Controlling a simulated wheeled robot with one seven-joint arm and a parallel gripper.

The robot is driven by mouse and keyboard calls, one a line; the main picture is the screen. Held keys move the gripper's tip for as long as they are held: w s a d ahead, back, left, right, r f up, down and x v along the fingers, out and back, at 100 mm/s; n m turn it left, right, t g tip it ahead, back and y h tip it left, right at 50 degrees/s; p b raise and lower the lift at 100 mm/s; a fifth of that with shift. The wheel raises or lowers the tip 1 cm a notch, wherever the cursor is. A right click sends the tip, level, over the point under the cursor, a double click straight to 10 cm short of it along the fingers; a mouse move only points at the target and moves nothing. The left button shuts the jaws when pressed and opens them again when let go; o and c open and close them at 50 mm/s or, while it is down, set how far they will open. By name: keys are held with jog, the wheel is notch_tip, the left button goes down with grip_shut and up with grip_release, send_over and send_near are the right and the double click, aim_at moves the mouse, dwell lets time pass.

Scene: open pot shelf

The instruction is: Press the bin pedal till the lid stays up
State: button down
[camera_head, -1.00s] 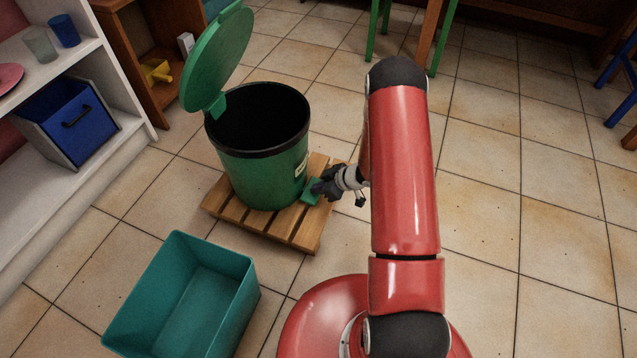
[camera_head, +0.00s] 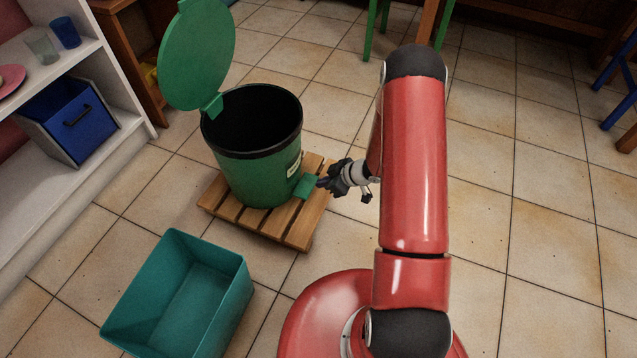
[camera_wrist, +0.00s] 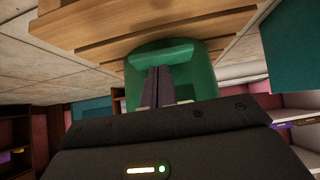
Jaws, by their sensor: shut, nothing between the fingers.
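The green bin (camera_head: 258,165) stands upright on a wooden pallet (camera_head: 225,205), its dark rim and inside showing. Its round green lid (camera_head: 197,58) is up, leaning back from the hinge at the rim's left. The green pedal (camera_head: 307,187) sticks out at the bin's lower right, over the pallet. My gripper (camera_head: 322,182) is shut and empty at the pedal's right edge. In the wrist view, the closed fingertips (camera_wrist: 160,70) reach the edge of the pedal (camera_wrist: 160,54). I cannot tell whether they touch it.
An open teal crate (camera_head: 240,290) stands on the floor in front of the pallet. A white shelf (camera_head: 100,140) with a blue box (camera_head: 75,122) is at the left. Tiled floor to the right is clear; green stool legs (camera_head: 374,30) stand behind.

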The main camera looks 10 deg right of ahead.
jog(key=p+v, duration=0.1)
jog(key=v, duration=0.5)
jog(key=shift+d+f, duration=0.25)
dwell(0.9)
